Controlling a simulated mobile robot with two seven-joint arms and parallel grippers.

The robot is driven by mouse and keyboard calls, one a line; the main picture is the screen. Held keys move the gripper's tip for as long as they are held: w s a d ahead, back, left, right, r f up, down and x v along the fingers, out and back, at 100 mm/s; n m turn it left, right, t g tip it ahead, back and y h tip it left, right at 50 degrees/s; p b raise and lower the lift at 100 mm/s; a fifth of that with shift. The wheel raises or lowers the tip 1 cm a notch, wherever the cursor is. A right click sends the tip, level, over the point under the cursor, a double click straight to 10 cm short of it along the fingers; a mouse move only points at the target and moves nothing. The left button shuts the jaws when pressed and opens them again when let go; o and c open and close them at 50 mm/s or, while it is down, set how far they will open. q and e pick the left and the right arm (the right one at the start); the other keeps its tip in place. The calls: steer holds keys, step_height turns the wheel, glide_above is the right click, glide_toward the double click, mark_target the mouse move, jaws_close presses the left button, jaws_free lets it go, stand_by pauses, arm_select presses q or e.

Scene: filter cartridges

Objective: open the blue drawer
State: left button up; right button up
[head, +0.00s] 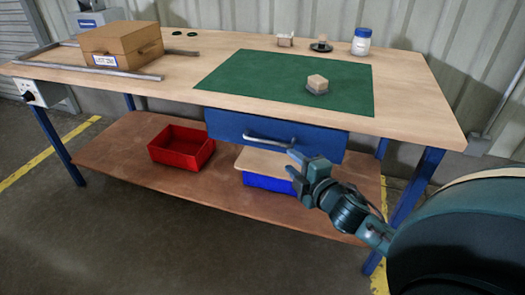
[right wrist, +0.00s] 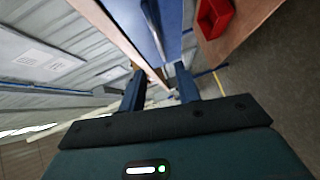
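The blue drawer (head: 225,125) hangs under the front of the workbench top, and its front looks flush with the bench edge, so it appears closed. Its grey bar handle (head: 268,140) crosses the middle of the front. My right gripper (head: 293,162) is just below and right of the handle's right end, apart from it as far as I can tell. In the right wrist view its two fingers (right wrist: 160,85) stand apart with nothing seen between them. A blue surface, likely the drawer front (right wrist: 138,25), shows beyond them. My left gripper is not in view.
On the lower shelf (head: 120,165) are a red bin (head: 182,147) and a blue bin with a board on it (head: 268,184).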

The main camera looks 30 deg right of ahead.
mark_target(270, 143)
steer(key=w, duration=0.4)
steer(key=w+f+b, duration=0.1)
steer(key=w, duration=0.3)
steer(key=w+d+f+b, duration=0.1)
steer(key=w, duration=0.3)
steer(key=shift+w, duration=0.2)
steer(key=shift+r, duration=0.1)
steer(key=shift+c, duration=0.5)
jaws_close()
